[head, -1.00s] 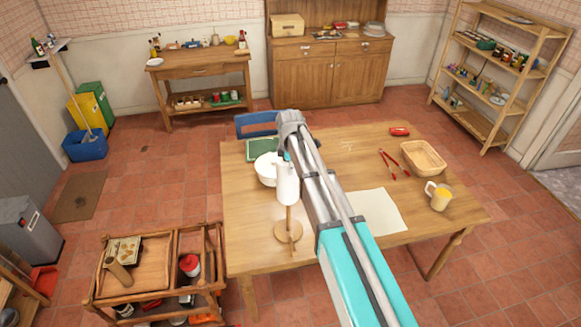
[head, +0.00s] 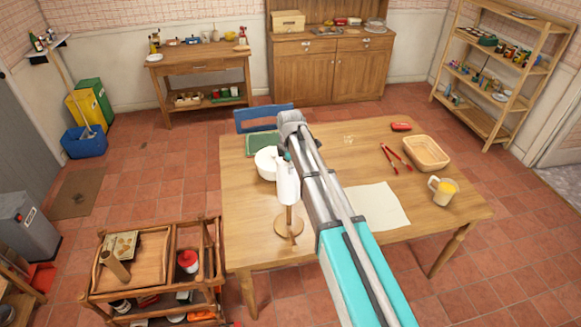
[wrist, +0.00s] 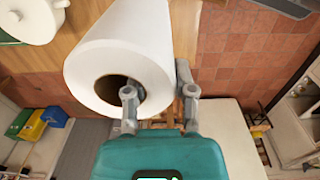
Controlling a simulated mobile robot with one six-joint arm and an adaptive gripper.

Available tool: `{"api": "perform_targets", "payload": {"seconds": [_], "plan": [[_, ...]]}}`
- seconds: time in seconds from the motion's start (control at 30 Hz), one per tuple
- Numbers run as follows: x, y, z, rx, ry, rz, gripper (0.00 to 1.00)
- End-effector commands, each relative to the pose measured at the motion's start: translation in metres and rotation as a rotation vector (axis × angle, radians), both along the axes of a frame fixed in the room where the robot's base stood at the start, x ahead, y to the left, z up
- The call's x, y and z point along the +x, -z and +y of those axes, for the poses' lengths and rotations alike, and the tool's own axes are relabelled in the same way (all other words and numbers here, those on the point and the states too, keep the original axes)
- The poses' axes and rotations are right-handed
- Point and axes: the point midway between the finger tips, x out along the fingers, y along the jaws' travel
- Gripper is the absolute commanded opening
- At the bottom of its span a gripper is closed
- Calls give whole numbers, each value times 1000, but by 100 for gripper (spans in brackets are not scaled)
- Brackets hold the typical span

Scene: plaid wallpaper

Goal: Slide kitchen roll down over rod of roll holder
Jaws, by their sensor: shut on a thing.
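The white kitchen roll (head: 288,186) is upright above the base of the wooden roll holder (head: 288,226) on the table. Part of the holder's rod shows below the roll, in line with it; I cannot tell how far the rod reaches into the core. In the wrist view the roll (wrist: 112,45) fills the upper middle with its open core facing me. My gripper (wrist: 158,88) is shut on the roll's wall, one finger in the core and one outside. In the head view my arm hides most of the gripper. The holder is not clear in the wrist view.
On the table (head: 330,245), a white pot (head: 266,163) stands just behind the roll. A wooden trolley (head: 150,260) stands front left.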

Motion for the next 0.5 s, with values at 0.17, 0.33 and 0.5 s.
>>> {"api": "perform_targets", "payload": {"seconds": [0.17,0.33,0.5], "plan": [[0,10,0,0,0,0,0],[0,17,-1,0,1,0,0],[0,24,-1,0,1,0,0]]}}
